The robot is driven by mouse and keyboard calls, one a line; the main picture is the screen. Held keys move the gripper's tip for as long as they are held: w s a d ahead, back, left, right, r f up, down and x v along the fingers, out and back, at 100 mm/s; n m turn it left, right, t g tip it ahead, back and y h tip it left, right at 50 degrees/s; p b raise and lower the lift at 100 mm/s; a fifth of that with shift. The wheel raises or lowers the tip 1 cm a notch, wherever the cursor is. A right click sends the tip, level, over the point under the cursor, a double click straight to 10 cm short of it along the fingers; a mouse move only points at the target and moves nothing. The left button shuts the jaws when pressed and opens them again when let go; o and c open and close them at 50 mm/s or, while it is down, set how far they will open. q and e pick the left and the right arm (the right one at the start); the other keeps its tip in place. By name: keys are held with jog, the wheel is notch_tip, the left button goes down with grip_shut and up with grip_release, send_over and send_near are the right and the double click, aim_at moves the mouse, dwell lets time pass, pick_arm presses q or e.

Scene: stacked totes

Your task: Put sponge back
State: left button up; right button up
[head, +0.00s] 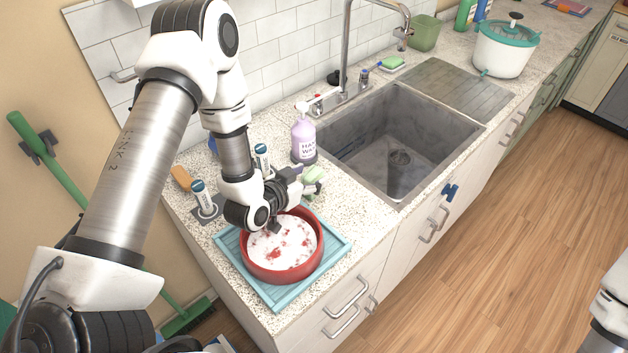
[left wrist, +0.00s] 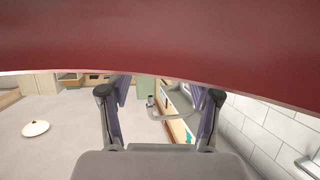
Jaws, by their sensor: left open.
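A green and yellow sponge (head: 391,63) lies on the counter behind the sink. A pale green item (head: 314,176) is right beside my left gripper (head: 291,183); I cannot tell whether it is a sponge, and the gripper partly hides it. My left gripper is low over the counter, behind a red bowl (head: 253,264) of white suds with red bits. In the left wrist view, the fingers (left wrist: 160,94) are apart with nothing visible between them. A red surface (left wrist: 160,40), apparently the bowl, fills the top of that view. Only part of my right arm shows at the right edge.
The bowl stands on a teal mat (head: 331,256). A lilac soap bottle (head: 303,139) stands near the sink (head: 370,170) and its tall faucet (head: 345,50). A white pot (head: 503,52) is farther right.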

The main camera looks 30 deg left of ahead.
pick_arm(q)
jog(key=shift+w+f, duration=0.15)
jog(key=shift+w, duration=0.35)
jog(key=shift+a+f, duration=0.2)
jog(key=shift+d+r, duration=0.1)
jog(key=c, duration=0.8)
pick_arm(e)
jog(key=shift+a+r, duration=0.15)
jog(key=shift+r, duration=0.1)
pick_arm(q)
jog(key=shift+c, duration=0.2)
notch_tip(320, 180, up, 10)
jog(key=shift+b, duration=0.95)
pick_arm(e)
jog(key=shift+f, duration=0.9)
